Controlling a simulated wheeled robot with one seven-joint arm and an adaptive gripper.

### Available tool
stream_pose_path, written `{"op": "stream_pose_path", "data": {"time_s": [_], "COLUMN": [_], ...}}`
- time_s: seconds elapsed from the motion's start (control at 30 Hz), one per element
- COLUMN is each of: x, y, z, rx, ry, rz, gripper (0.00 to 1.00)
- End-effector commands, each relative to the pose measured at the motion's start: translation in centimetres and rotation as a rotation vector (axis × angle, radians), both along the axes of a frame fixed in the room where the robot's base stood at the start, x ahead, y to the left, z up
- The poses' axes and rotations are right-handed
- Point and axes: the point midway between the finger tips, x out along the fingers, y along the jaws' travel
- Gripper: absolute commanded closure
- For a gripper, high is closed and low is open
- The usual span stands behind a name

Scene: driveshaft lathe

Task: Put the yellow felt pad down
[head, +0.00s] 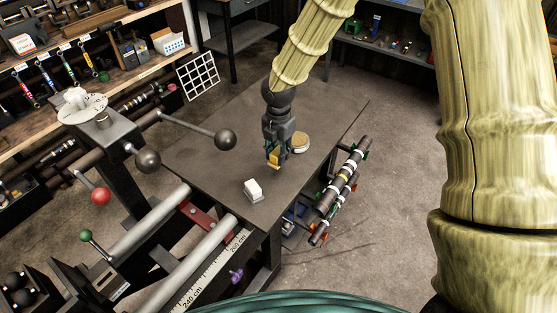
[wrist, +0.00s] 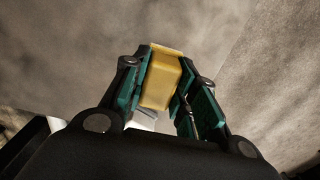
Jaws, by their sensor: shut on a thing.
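The yellow felt pad (wrist: 160,78) is a small yellow block held between the two green-lined fingers of my gripper (wrist: 163,90) in the wrist view. In the head view my gripper (head: 275,158) points down over the dark grey table (head: 225,125), with the yellow pad (head: 274,163) showing at its tips. The gripper is shut on the pad. I cannot tell whether the pad touches the table top or hangs just above it.
A white block (head: 253,190) on a grey base sits on the table, nearer than my gripper. A round tan-topped disc (head: 300,142) lies just right of the gripper. Lathe levers with a ball knob (head: 225,139) reach over the left side. The table's far left part is bare.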

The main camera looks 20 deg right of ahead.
Motion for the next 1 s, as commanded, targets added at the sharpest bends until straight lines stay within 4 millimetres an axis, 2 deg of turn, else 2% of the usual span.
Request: {"op": "stream_pose_path", "data": {"time_s": [0.37, 0.77, 0.8, 0.9, 1.0], "x": [-0.2, -0.1, -0.1, -0.1, -0.1], "y": [-0.1, -0.1, -0.1, -0.1, -0.1], "z": [-3.7, -4.2, -4.2, -4.2, -4.2], "rx": [-0.001, -0.001, -0.001, -0.001, -0.001], "ry": [0.003, 0.001, 0.001, 0.001, 0.001], "rz": [-0.001, -0.001, -0.001, -0.001, -0.001], "gripper": [0.98, 0.98, 0.68, 0.51, 0.51]}}
